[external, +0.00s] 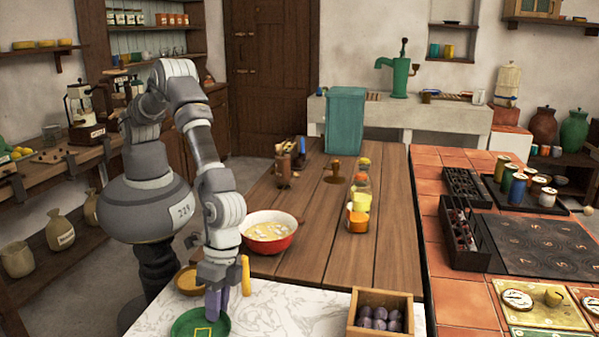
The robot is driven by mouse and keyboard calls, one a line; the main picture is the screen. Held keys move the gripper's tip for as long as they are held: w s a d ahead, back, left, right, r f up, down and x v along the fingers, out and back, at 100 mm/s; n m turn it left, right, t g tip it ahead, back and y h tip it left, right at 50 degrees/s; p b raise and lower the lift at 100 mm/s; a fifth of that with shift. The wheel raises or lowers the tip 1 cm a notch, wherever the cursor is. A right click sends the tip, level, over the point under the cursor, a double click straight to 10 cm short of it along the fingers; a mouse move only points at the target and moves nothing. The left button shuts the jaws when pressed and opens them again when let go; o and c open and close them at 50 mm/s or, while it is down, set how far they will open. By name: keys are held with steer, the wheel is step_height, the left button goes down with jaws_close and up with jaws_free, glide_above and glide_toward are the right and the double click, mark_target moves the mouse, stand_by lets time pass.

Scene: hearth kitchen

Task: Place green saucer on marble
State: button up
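The green saucer (182,327) is at the bottom edge of the external view, over the front left of the white marble surface (285,308). It has a yellow square outline in its middle. It looks flat, but I cannot tell whether it rests on the marble or is held just above it. My gripper (217,308) points down at the saucer's right side, with its fingertips at or just above it. The fingers partly hide the saucer, and their gap is too small to judge.
A red bowl (284,242) with pale contents, a yellow upright piece (246,275) and a small tan dish (186,281) are close to my gripper. A wooden box (383,299) of dark round items stands to the right. Bare marble lies between.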

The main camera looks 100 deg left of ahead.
steer(key=shift+a+f, duration=0.1)
steer(key=p+v, duration=0.3)
steer(key=v, duration=0.9)
steer(key=shift+p, duration=0.35)
steer(key=w+a+r+t, duration=0.2)
steer(key=w+a+r, duration=0.2)
steer(key=r, duration=0.6)
steer(key=w+a+r+t, duration=0.2)
steer(key=w+a+r, duration=0.25)
steer(key=r, duration=0.45)
steer(key=w+a+r+t, duration=0.1)
steer(key=a+r+t, duration=0.1)
steer(key=a+r, duration=0.5)
steer(key=w+a+r+t, duration=0.1)
steer(key=a+r+t, duration=0.2)
steer(key=r, duration=0.8)
steer(key=s+a+r+t+y, duration=0.1)
steer(key=s+a+r+t, duration=0.1)
steer(key=s+a+r, duration=0.3)
steer(key=s+a+r+n+t+y, duration=0.1)
steer(key=s+a+r, duration=0.4)
steer(key=r, duration=0.8)
steer(key=s+a+r+t+y, duration=0.1)
steer(key=s+a+r+t, duration=0.3)
steer(key=a+r, duration=0.4)
steer(key=shift+s+r, duration=0.5)
steer(key=shift+r, duration=0.25)
